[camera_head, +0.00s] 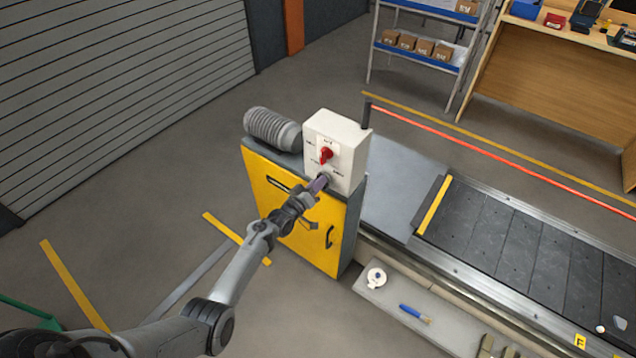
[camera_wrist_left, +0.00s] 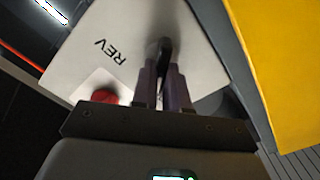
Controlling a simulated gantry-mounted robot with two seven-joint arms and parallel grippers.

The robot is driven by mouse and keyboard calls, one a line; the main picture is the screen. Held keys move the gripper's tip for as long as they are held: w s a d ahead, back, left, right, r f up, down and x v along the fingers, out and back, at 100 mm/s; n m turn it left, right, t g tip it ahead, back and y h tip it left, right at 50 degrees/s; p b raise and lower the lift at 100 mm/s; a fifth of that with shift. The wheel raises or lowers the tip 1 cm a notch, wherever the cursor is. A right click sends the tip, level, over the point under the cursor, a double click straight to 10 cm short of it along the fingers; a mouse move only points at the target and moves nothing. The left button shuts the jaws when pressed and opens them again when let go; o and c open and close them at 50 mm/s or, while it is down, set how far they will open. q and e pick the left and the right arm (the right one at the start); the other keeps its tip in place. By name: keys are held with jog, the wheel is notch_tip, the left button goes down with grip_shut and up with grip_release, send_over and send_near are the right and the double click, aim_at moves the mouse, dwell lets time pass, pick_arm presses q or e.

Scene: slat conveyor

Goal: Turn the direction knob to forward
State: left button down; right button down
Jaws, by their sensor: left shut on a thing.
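The white control box (camera_head: 345,140) stands on the yellow cabinet at the conveyor's near end. My left gripper (camera_head: 318,185) reaches its lower front face and is shut on the black direction knob (camera_wrist_left: 164,48). In the left wrist view the gripper's purple fingers (camera_wrist_left: 164,84) hold the knob from both sides. The label REV (camera_wrist_left: 112,50) is readable beside it. The forward label is not readable, and the knob's exact setting cannot be told. A red switch (camera_head: 326,155) sits above the knob on the same face. My right gripper is not in view.
The yellow cabinet (camera_head: 285,205) carries a grey ribbed motor (camera_head: 272,128) left of the box. The slat conveyor (camera_head: 510,245) runs off to the right. A tape roll (camera_head: 376,277) and a blue marker (camera_head: 414,313) lie on the low ledge. Floor left of the cabinet is mostly clear.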

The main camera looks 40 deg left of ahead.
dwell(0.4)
pick_arm(q)
jog(key=c, duration=1.1)
grip_release()
jog(key=shift+c, duration=0.2)
jog(key=s+p, duration=0.2)
jog(key=s, duration=0.8)
jog(key=shift+s+d, duration=0.3)
jog(key=shift+s, duration=0.1)
jog(key=shift+f, duration=0.1)
